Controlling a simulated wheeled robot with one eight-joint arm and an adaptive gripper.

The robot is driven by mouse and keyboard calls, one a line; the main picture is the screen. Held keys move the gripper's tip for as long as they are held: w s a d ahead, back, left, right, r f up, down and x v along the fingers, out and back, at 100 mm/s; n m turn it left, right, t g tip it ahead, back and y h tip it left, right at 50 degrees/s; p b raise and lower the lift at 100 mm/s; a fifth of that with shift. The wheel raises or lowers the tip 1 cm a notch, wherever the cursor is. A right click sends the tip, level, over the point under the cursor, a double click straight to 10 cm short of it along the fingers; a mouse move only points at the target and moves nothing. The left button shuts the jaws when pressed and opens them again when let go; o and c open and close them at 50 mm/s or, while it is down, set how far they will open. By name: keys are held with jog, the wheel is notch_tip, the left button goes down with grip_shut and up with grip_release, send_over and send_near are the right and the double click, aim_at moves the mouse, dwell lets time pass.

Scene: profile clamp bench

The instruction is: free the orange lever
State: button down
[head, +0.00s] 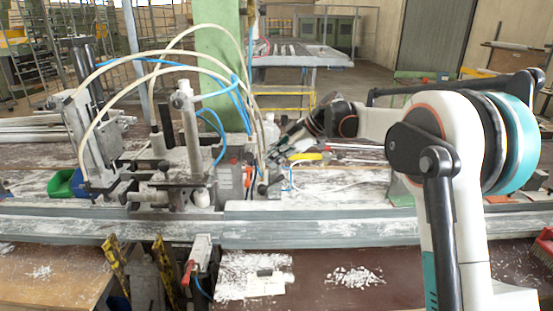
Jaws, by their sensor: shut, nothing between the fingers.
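An orange-red lever (187,272) hangs at the front of the bench, below the long grey rail, beside a pale clamp body (201,249). A second small orange-red part (249,176) stands upright behind the rail, right of the clamp fixture; I cannot tell which of the two is the lever meant. My gripper (284,143) is small and dark in the view, behind the rail and to the right of the fixture. It is shut and empty. It is above and right of the upright orange-red part; contact is too small to tell.
The metal clamp fixture (180,145) with looping white and blue hoses stands left of my gripper. A yellow-handled tool (305,157) lies close below it. The long rail (330,228) crosses the front. A green bin (62,184) is at left. White chips litter the bench.

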aim_at(248, 182)
jog(key=b+x, duration=0.3)
jog(key=x, duration=0.6)
jog(key=shift+a+f, duration=0.2)
jog(key=shift+f, duration=0.05)
jog(key=shift+s+f+n+t, duration=0.15)
jog(key=shift+f+n+t, duration=0.15)
jog(key=shift+f+t, duration=0.3)
jog(key=shift+w+f+n+t+y+b, duration=0.15)
jog(key=shift+f+n+t+b, duration=0.35)
jog(key=shift+f, duration=0.55)
jog(key=shift+w+f+n+t+y+b, duration=0.1)
jog(key=shift+w+f+n+t, duration=0.15)
jog(key=shift+f+t, duration=0.65)
jog(key=shift+w+f+n+t+y+b, duration=0.1)
jog(key=shift+w+f+n+t+b, duration=0.25)
jog(key=shift+f, duration=0.8)
jog(key=shift+s+r, duration=0.15)
jog(key=shift+r+p, duration=0.6)
jog(key=shift+r, duration=0.1)
